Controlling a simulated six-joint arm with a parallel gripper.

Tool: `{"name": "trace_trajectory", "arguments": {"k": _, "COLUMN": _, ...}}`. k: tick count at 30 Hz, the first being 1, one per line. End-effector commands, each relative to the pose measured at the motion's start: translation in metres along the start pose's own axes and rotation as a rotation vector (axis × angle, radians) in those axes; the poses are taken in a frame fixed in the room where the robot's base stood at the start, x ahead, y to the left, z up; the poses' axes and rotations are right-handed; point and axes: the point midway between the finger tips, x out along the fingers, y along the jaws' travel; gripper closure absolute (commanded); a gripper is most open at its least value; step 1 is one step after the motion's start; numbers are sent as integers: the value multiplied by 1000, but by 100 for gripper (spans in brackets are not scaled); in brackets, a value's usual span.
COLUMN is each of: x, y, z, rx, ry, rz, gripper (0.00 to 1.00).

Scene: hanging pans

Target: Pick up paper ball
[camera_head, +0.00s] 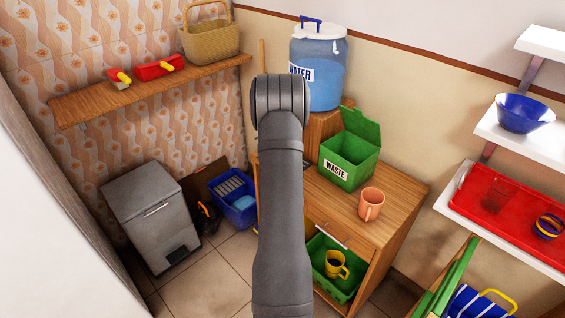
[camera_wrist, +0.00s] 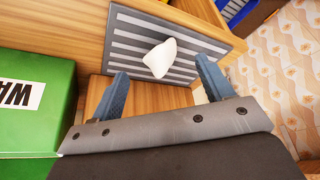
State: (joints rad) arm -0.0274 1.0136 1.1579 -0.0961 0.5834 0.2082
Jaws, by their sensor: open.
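The paper ball (camera_wrist: 158,60) is small, white and crumpled. It shows in the wrist view in front of a grey slatted surface (camera_wrist: 128,33). My gripper (camera_wrist: 162,68) is open, with one blue finger on each side of the ball in the picture. The ball appears a little beyond the fingertips, and I cannot tell how far. No contact is visible. In the head view my own arm covers the gripper, and the ball does not show.
The green waste bin (camera_head: 346,165), lid open, stands on the wooden cabinet (camera_head: 392,203); it is close on the left in the wrist view (camera_wrist: 38,115). An orange mug (camera_head: 371,204) stands beside it. A water container (camera_head: 325,75) is behind. A blue crate (camera_head: 237,207) is on the floor.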

Motion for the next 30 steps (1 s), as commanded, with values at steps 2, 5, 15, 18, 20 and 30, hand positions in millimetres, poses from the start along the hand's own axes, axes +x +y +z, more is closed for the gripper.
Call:
{"name": "trace_trajectory", "arguments": {"k": 2, "x": 3, "y": 0, "z": 0, "rx": 0, "ry": 0, "rz": 0, "gripper": 27}}
{"name": "trace_trajectory", "arguments": {"k": 5, "x": 13, "y": -1, "z": -2, "rx": 0, "ry": -1, "rz": 0, "gripper": 27}}
{"name": "trace_trajectory", "arguments": {"k": 15, "x": 50, "y": -2, "z": -5, "rx": 0, "ry": 0, "rz": 1, "gripper": 27}}
{"name": "trace_trajectory", "arguments": {"k": 18, "x": 52, "y": -2, "z": -6, "rx": 0, "ry": 1, "rz": 1, "gripper": 27}}
{"name": "trace_trajectory", "arguments": {"k": 20, "x": 52, "y": -2, "z": -6, "rx": 0, "ry": 1, "rz": 1, "gripper": 27}}
{"name": "trace_trajectory", "arguments": {"k": 30, "x": 52, "y": -2, "z": -6, "rx": 0, "ry": 1, "rz": 1, "gripper": 70}}
